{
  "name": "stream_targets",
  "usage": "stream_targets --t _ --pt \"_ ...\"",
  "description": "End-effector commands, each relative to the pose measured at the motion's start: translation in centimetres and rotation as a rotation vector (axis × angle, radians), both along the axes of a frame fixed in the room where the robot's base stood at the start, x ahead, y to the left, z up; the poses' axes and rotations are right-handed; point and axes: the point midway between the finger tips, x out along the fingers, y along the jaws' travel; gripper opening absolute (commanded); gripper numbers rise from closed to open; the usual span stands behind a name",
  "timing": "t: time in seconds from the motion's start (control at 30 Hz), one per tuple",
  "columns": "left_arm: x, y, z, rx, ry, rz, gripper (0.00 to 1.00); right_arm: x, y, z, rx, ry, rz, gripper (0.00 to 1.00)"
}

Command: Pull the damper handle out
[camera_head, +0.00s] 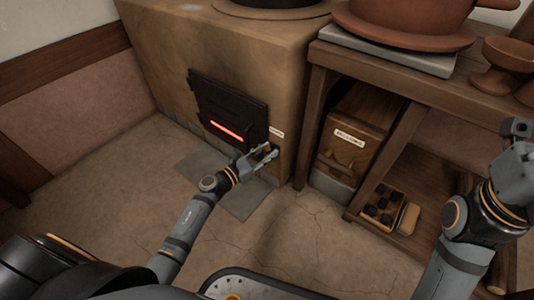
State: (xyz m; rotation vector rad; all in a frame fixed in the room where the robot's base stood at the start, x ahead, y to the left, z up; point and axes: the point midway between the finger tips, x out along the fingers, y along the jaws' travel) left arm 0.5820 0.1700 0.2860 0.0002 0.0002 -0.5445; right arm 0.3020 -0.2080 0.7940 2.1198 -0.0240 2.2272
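The clay stove (180,50) stands at the back, with a dark iron firebox door (228,108) and a glowing red slot in it. A small pale label (277,132) is on the stove to the right of the door. My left gripper (267,153) is at the stove front, just below this label. A small reddish-brown piece shows at its fingers; it may be the damper handle, but the fingers largely cover it. I cannot tell whether they are closed on it. My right arm is at the right edge; its gripper (520,170) shows poorly.
A wooden table (318,70) to the right carries a large terracotta vessel (395,25) and small bowls (508,54). Under it stand a labelled wooden box (362,120) and a small tray of dark lumps (369,219). The floor left of my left arm is clear.

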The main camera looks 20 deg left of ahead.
Motion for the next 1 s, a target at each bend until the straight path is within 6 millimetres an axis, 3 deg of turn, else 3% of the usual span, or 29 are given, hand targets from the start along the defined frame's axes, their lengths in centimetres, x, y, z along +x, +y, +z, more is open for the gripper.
stream_targets --t 0.27,0.53,0.87,1.0 --pt "0.3 -0.2 0.0 0.0 0.0 0.0 0.31 0.0 -0.1 0.2 0.004 -0.005 0.0 0.0" --pt "0.2 -0.2 0.0 0.0 0.0 0.0 0.0 0.0 -0.1 0.2 0.004 -0.005 0.0 0.0" --pt "0.1 -0.1 0.0 0.001 0.001 0.0 0.0 -0.1 -0.1 0.2 0.004 -0.005 0.0 0.0" --pt "-1.0 0.3 -0.2 0.002 0.003 0.0 0.0 0.1 -0.1 0.1 0.005 -0.002 0.001 0.0"
